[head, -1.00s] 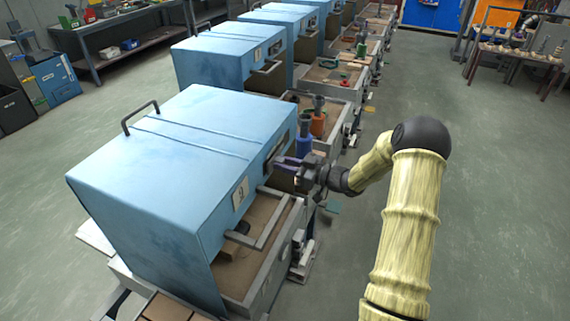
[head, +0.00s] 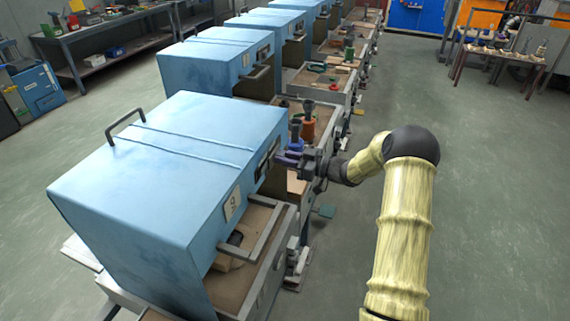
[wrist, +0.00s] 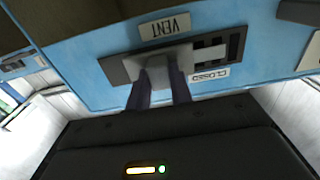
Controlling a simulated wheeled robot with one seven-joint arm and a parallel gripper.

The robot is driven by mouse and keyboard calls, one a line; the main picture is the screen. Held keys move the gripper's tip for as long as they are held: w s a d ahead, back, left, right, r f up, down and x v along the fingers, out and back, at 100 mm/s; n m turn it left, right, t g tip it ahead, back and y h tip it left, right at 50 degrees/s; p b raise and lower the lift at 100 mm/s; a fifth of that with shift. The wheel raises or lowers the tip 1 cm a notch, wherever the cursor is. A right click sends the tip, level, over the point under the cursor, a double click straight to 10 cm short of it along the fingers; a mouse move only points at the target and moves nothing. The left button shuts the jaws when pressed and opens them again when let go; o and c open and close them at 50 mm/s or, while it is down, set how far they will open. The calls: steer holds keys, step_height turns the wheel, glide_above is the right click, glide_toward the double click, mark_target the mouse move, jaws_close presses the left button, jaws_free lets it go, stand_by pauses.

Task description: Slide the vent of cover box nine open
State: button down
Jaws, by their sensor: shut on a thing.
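Cover box nine (head: 165,150) is the nearest blue box, with a "9" label (head: 232,204) on its front face. My gripper (head: 286,159) is at the far end of that face, by the vent. In the wrist view the vent (wrist: 118,71) is a dark grey plate with a pale slider (wrist: 205,55). Its labels, "VENT" (wrist: 164,27) and "CLOSED" (wrist: 210,75), appear upside down. Dark slots (wrist: 236,44) show at the plate's right end. My gripper's two fingers (wrist: 158,88) are shut on the slider's grey tab (wrist: 158,70); their tips are partly hidden against it.
A grey handle frame (head: 262,235) juts from the box's front below the label. More blue boxes (head: 215,60) stand in a row behind. Orange and dark bottles (head: 307,125) stand on the neighbouring bench near my gripper. The floor to the right (head: 480,200) is clear.

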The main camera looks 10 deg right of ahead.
steer(key=shift+w+d+r, duration=0.1)
steer(key=shift+w+d, duration=0.15)
steer(key=shift+w, duration=0.1)
steer(key=c, duration=1.2)
jaws_free()
steer(key=shift+w, duration=0.15)
steer(key=shift+c, duration=0.2)
steer(key=b+v, duration=0.4)
steer(key=v, duration=1.3)
steer(key=shift+s+d, duration=0.2)
steer(key=shift+s, duration=0.1)
steer(key=shift+w+a, duration=0.1)
